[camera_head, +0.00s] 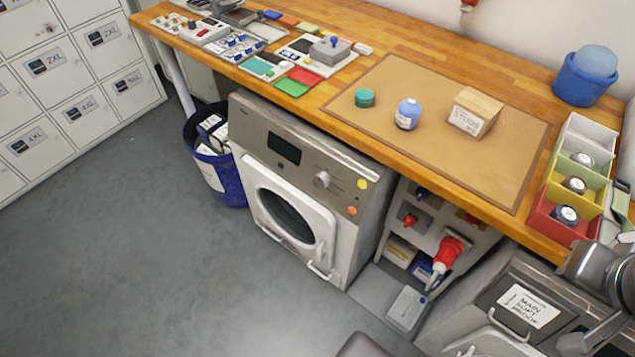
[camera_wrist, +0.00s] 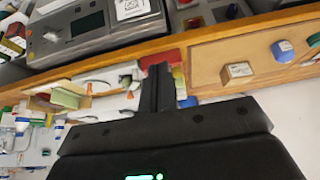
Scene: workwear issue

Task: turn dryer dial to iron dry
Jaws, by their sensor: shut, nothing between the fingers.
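A white front-loading machine with a grey panel (camera_head: 300,150) stands under the bench, its round door shut. Its panel has a dark display (camera_head: 284,148) and a pale round dial (camera_head: 322,179); the dial's markings are too small to read. I cannot tell from lettering whether this is the dryer. A second grey machine (camera_head: 540,280) with a handwritten label is cut off at lower right. In the wrist view, a grey panel (camera_wrist: 100,40) with a display and a knob shows at upper left. My gripper (camera_wrist: 158,72) is shut and empty, apart from any dial.
The wooden bench (camera_head: 400,50) carries a brown mat with a small box, a blue item and a green tin. Colored bins (camera_head: 575,180) stand at its right end. A blue bin (camera_head: 215,165) stands left; floor ahead is clear.

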